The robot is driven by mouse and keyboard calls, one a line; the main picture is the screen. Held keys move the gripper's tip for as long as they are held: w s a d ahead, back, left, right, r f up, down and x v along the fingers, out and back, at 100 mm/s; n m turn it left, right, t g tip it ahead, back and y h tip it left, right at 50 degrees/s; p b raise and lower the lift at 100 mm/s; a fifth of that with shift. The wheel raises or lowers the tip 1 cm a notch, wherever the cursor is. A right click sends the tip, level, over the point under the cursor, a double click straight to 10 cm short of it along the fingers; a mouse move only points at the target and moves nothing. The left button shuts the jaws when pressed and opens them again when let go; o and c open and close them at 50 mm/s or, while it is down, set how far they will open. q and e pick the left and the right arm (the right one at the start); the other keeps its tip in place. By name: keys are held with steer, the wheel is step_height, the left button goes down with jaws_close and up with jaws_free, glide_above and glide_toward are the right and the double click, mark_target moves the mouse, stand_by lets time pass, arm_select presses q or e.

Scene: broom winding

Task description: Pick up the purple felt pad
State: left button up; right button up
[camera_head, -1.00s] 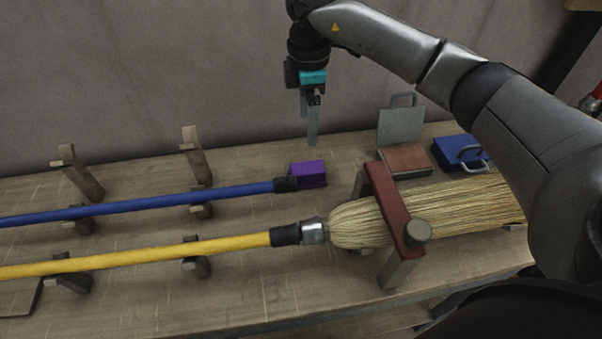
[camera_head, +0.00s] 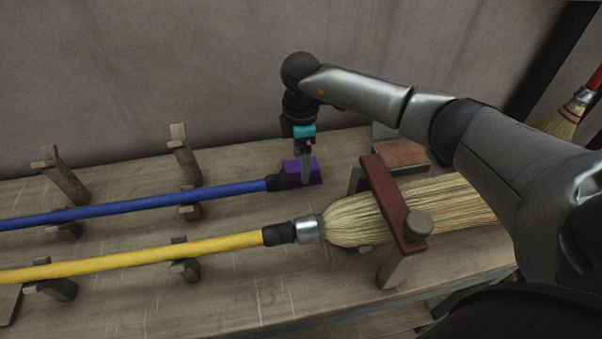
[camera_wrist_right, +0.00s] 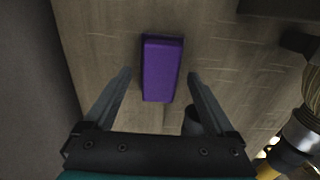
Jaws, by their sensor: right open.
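The purple felt pad (camera_head: 316,171) lies on the workbench by the dark end of the blue handle, partly hidden behind my right gripper (camera_head: 304,180). My right gripper points down over the pad. In the right wrist view the pad (camera_wrist_right: 161,68) lies ahead of and between the two open fingers of my right gripper (camera_wrist_right: 159,78), with a gap on each side. Nothing is held. I cannot tell from these views exactly how high the fingertips are above the bench. My left gripper is not in view.
The blue handle (camera_head: 150,203) rests on wooden supports, its dark end close to the pad. A yellow-handled broom (camera_head: 345,222) lies in front, under a red clamp bar (camera_head: 391,205). A reddish-brown block (camera_head: 402,153) is to the right. The bench (camera_head: 250,290) is bare at the front.

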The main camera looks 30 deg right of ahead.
step_height(320, 180, down, 2)
steer(key=shift+f, duration=0.1)
steer(key=c, duration=0.8)
jaws_close()
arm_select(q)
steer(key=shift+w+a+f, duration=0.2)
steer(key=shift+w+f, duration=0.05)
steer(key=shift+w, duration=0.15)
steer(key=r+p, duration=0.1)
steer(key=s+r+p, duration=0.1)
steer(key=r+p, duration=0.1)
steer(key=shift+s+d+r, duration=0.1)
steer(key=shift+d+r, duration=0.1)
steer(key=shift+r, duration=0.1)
arm_select(e)
step_height(320, 180, up, 20)
